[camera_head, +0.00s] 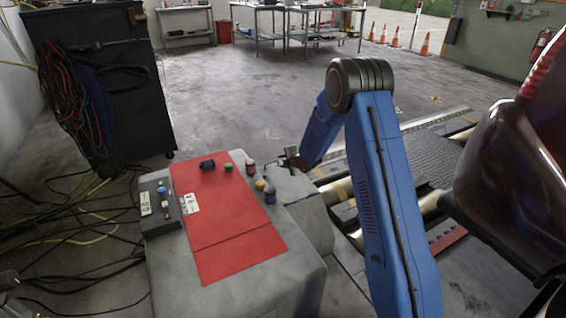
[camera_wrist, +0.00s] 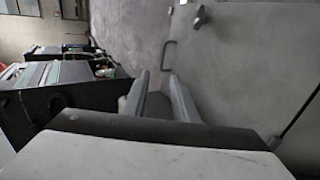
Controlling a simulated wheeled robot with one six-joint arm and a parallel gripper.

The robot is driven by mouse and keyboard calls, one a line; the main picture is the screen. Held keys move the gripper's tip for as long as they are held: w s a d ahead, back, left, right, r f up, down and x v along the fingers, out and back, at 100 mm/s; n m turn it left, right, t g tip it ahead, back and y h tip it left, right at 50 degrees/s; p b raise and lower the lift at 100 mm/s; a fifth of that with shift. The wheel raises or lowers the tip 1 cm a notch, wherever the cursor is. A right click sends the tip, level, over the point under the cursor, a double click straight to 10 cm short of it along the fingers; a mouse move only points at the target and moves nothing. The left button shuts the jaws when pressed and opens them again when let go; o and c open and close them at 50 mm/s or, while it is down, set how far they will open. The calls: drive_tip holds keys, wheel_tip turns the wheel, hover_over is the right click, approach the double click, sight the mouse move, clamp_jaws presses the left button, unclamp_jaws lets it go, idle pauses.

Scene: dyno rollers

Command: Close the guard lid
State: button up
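The guard lid appears to be the pale grey panel (camera_wrist: 235,75) filling the right of the wrist view, though I cannot tell its angle for certain. A dark U-shaped handle (camera_wrist: 167,56) stands at its left edge. My gripper (camera_wrist: 158,76) has its two fingers apart with nothing visible between them, and the handle lies beyond the fingertips. In the head view my gripper (camera_head: 291,156) is at the far right corner of the grey cabinet, partly hidden by my blue arm. A thin dark handle (camera_head: 269,167) shows just left of it.
A red panel (camera_head: 238,235) with several small objects and a grey control box (camera_head: 161,206) lie on the cabinet. A black cart (camera_head: 100,90) and loose cables stand left. A dark red vehicle (camera_head: 510,170) is close on the right.

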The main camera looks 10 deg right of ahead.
drive_tip(key=shift+w+d, duration=0.1)
drive_tip(key=shift+w, duration=0.1)
clamp_jaws()
drive_tip(key=w+d+r+m+g+h, duration=0.15)
drive_tip(key=w+d+m+g, duration=0.25)
drive_tip(key=w+m, duration=0.45)
drive_tip(key=w+d+r+m+g+h, duration=0.1)
drive_tip(key=w+d+r+m+g, duration=0.2)
drive_tip(key=w+m, duration=0.6)
drive_tip(key=shift+m, duration=0.25)
drive_tip(key=x, duration=0.4)
drive_tip(key=s+d+x, duration=0.1)
drive_tip(key=x, duration=0.4)
drive_tip(key=s+x, duration=0.1)
drive_tip(key=x, duration=0.3)
drive_tip(key=shift+d+f, duration=0.15)
drive_tip(key=shift+f, duration=1.1)
